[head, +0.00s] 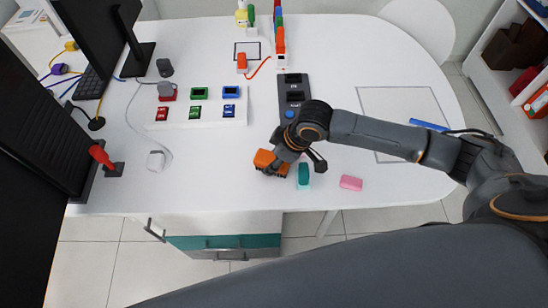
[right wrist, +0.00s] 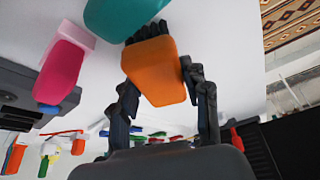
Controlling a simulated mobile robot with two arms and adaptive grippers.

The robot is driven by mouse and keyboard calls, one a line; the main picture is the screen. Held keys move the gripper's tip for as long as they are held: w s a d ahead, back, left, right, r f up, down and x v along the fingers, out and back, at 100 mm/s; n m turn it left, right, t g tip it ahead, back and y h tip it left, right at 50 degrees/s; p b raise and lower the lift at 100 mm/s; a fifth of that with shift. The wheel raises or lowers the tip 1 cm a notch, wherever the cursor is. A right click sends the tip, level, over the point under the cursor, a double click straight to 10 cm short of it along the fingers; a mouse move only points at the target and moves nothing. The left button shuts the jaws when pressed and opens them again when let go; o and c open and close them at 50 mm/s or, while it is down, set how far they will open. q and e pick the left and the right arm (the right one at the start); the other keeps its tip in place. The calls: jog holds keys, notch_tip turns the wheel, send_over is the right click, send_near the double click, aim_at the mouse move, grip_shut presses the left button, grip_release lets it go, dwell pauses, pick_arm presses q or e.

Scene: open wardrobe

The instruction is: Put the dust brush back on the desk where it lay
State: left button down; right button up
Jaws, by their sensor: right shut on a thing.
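The dust brush, an orange block with dark bristles, shows in the head view (head: 265,159) near the desk's front edge and in the right wrist view (right wrist: 156,72). My right gripper (head: 284,164) is shut on it, with a dark finger on either side in the right wrist view (right wrist: 162,88). The brush is at or just above the white desk (head: 225,180); I cannot tell whether it touches. Part of it is hidden by the gripper in the head view. My left gripper is not in view.
A teal block (head: 303,175) stands close right of the gripper, and a pink block (head: 351,183) lies farther right. A dark device (head: 293,92) and a white panel with coloured buttons (head: 212,113) lie behind. The desk's front left is mostly clear.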

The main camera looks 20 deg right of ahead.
jog(key=shift+f, duration=0.2)
jog(key=o, duration=1.2)
jog(key=shift+o, duration=0.2)
jog(key=v, duration=1.2)
